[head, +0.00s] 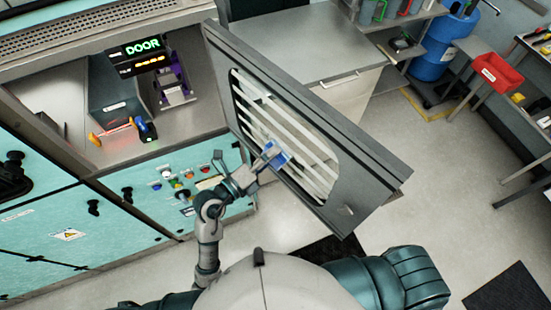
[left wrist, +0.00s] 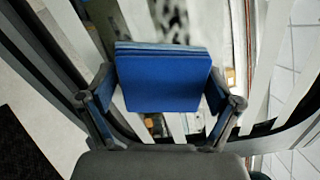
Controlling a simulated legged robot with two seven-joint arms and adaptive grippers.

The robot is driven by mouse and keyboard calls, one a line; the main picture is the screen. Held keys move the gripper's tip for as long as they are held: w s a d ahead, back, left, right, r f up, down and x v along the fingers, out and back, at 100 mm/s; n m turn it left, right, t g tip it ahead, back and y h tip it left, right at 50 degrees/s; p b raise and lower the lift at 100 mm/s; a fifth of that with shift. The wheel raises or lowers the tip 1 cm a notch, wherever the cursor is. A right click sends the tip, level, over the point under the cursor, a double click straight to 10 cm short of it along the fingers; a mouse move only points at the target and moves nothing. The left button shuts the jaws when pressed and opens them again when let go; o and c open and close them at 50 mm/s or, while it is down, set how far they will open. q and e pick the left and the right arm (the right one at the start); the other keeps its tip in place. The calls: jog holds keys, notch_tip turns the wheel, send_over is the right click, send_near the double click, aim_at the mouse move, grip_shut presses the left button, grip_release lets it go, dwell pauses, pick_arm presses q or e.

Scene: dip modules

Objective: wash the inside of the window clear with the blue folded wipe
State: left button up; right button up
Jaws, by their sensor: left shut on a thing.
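The window (head: 318,168) is set in a dark grey door that stands swung open and tilted in the head view. Long whitish bands cross the pane, with darker gaps between them. My left gripper (head: 262,165) is shut on the blue folded wipe (head: 276,154), in front of the pane's lower left part. In the left wrist view the wipe (left wrist: 162,80) sits between both fingers, its flat blue side facing the camera. Behind it the window (left wrist: 275,65) shows whitish bands and a blotchy grey patch above the wipe. I cannot tell whether the wipe touches the pane. My right gripper is out of view.
The open machine bay (head: 55,95) is left of the door, with a lit DOOR sign (head: 142,46). A control panel (head: 180,182) with buttons is below it. A grey-topped cabinet (head: 290,45) stands behind the door. A red bin (head: 496,72) and blue drum (head: 437,55) are far right.

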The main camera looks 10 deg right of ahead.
aim_at(252, 122)
pick_arm(q)
jog(key=shift+w+a, duration=0.9)
jog(key=shift+w, duration=0.55)
jog(key=shift+w+a, duration=0.85)
jog(key=shift+w, duration=0.6)
jog(key=shift+w+a, duration=0.9)
jog(key=shift+w, duration=0.55)
jog(key=shift+r, duration=1.5)
jog(key=shift+s+d, duration=1.8)
jog(key=shift+s, duration=1.2)
jog(key=shift+s+d, duration=1.8)
jog(key=shift+s, duration=1.15)
jog(key=shift+s+d, duration=1.8)
jog(key=shift+s, duration=1.2)
jog(key=shift+w+a, duration=0.15)
jog(key=shift+w, duration=0.25)
jog(key=shift+w+a, duration=1.75)
jog(key=shift+w, duration=1.15)
jog(key=shift+w+a, duration=1.75)
jog(key=shift+w, duration=1.1)
jog(key=shift+w+a, duration=1.75)
jog(key=shift+w, duration=1.15)
